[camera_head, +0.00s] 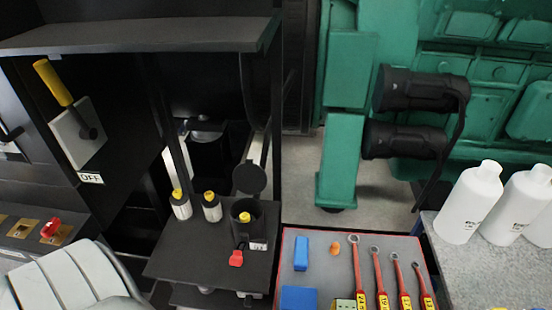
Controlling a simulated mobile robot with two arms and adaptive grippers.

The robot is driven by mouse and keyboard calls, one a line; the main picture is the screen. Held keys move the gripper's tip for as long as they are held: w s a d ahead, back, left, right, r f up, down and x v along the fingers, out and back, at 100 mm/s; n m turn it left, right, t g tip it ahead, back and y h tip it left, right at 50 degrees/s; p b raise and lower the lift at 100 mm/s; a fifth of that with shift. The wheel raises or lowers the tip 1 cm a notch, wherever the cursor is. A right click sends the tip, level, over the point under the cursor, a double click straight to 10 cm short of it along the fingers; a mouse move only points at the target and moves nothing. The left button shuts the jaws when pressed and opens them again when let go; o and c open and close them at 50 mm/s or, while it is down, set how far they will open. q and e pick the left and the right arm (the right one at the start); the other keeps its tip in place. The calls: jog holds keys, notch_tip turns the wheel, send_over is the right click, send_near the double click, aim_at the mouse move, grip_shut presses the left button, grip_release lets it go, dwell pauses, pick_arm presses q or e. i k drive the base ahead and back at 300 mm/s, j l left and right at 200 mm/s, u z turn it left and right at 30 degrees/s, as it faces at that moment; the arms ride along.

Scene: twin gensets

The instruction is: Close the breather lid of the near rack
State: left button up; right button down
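The black rack (185,262) stands at the lower middle of the head view. A black cup (240,211) sits at its right side, with a yellow piece and a red tab (236,258) at its front. A round dark lid (249,177) stands upright at the cup's back edge, so the cup's mouth is uncovered. I take this lid for the breather lid. Neither gripper shows. A pale rounded part at the lower left appears to be my own arm.
Two white cylinders with yellow tops (181,204) (212,206) stand left of the cup. A black shelf (140,36) overhangs above. A grey tray (338,281) with red wrenches lies right. White bottles (470,203) stand further right. A yellow-handled lever (55,84) juts out left.

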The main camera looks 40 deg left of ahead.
aim_at(248, 178)
jog(key=i+l+u, duration=0.1)
jog(key=u, duration=1.4)
